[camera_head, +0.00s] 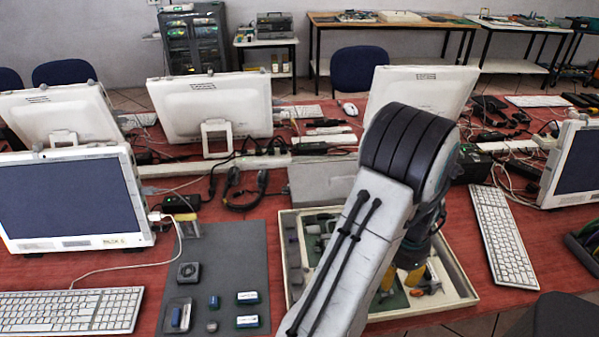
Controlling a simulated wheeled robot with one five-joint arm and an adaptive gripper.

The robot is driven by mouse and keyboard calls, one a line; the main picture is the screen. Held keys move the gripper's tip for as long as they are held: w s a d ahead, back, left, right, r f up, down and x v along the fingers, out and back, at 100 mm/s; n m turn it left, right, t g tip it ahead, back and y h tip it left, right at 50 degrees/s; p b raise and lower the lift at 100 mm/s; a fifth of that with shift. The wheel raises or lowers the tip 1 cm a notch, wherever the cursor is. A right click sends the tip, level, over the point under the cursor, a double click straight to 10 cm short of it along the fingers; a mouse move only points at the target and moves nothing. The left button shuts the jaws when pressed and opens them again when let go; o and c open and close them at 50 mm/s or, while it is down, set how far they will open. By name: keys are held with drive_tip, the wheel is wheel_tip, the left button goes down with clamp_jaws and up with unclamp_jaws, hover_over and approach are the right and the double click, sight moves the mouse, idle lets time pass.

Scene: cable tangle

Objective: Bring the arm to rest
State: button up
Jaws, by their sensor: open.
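My arm rises from the bottom middle of the head view to a dark, ribbed elbow joint, then bends down on its far side. My gripper (402,277) shows partly past the arm's right edge, low over the open tray (462,284). Two yellowish tips stand apart, so it looks open. No held object shows between them. Much of the gripper and the tray's middle is hidden behind my arm. The tray holds small tools and parts, among them an orange-handled item (430,287). Whether the tips touch anything in the tray cannot be told.
A grey mat (228,262) with several small boxes lies left of the tray. A keyboard (502,236) lies to the right. Monitors (214,107) stand behind and at both sides. Cables and a headset (243,187) lie across the red table. A grey box (318,183) adjoins the tray's back.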

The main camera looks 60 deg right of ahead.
idle(0.3)
drive_tip(key=a+n, duration=0.1)
drive_tip(key=n, duration=0.1)
drive_tip(key=shift+w+a+n+y, duration=0.1)
drive_tip(key=shift+a+n+y, duration=0.05)
drive_tip(key=shift+n+y, duration=0.15)
drive_tip(key=w+a+n+y, duration=0.1)
drive_tip(key=a+n+y, duration=0.25)
drive_tip(key=a, duration=0.45)
drive_tip(key=w+a+r+n+h, duration=0.4)
drive_tip(key=w+a+r+n, duration=0.75)
drive_tip(key=w, duration=0.25)
drive_tip(key=w+a+r+n+t, duration=0.1)
drive_tip(key=w+a+r+n, duration=0.2)
drive_tip(key=a+n, duration=0.2)
drive_tip(key=w+a+r+n+t+p, duration=0.1)
drive_tip(key=w+a+r+n, duration=0.3)
drive_tip(key=a, duration=0.5)
drive_tip(key=shift+r+n+t+p, duration=0.25)
drive_tip(key=shift+n+t+p, duration=0.05)
drive_tip(key=shift+n+t, duration=0.4)
